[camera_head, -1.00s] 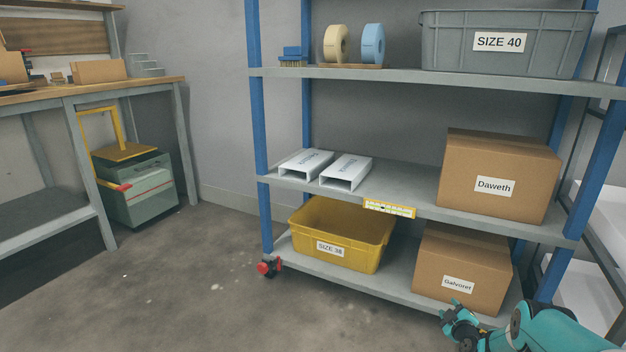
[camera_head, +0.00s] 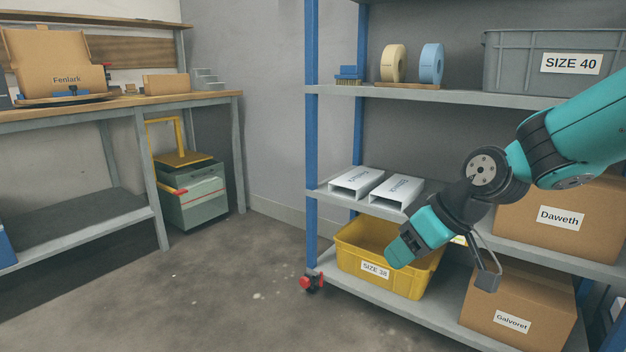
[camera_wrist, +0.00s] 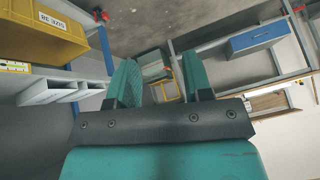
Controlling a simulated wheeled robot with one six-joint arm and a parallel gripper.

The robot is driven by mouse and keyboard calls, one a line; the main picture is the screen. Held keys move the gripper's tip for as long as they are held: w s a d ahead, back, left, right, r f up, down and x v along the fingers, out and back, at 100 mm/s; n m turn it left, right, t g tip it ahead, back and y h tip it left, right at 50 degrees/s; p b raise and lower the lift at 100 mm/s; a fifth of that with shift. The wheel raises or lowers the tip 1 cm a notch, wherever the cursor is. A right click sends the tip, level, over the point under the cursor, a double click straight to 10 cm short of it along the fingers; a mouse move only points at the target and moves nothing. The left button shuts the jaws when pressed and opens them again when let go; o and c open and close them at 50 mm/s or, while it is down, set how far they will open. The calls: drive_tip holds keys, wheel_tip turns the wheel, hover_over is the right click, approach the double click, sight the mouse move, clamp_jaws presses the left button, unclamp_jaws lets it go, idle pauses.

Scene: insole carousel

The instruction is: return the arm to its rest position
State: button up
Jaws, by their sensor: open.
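My arm reaches in from the right edge in the head view and bends down in front of the shelf rack. My gripper (camera_head: 402,254) hangs in the air, pointing down-left, and covers part of the yellow SIZE 38 bin (camera_head: 360,255). In the wrist view my gripper (camera_wrist: 161,80) shows two teal fingers set apart, with nothing held between them. Floor and a green cabinet (camera_wrist: 152,62) with a yellow frame show beyond the fingers.
The blue-posted rack carries white sleeves (camera_head: 396,192), a Daweth box (camera_head: 520,225), a Galvoret box (camera_head: 490,305) and a grey SIZE 40 bin (camera_head: 510,65). A workbench (camera_head: 130,108) with a Fenlark box (camera_head: 60,60) stands left. The floor between (camera_head: 240,290) is clear.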

drive_tip(key=s+r+g+h+p, duration=0.1)
drive_tip(key=s+r+g, duration=0.1)
drive_tip(key=s, duration=1)
drive_tip(key=s+r+g+h+p, duration=0.1)
drive_tip(key=s+r+g, duration=0.1)
drive_tip(key=s, duration=1)
wheel_tip(320, 180, up, 36)
drive_tip(key=p, duration=3.6)
drive_tip(key=shift+w+r+m, duration=0.2)
drive_tip(key=shift+w+m, duration=0.2)
drive_tip(key=shift+w, duration=0.05)
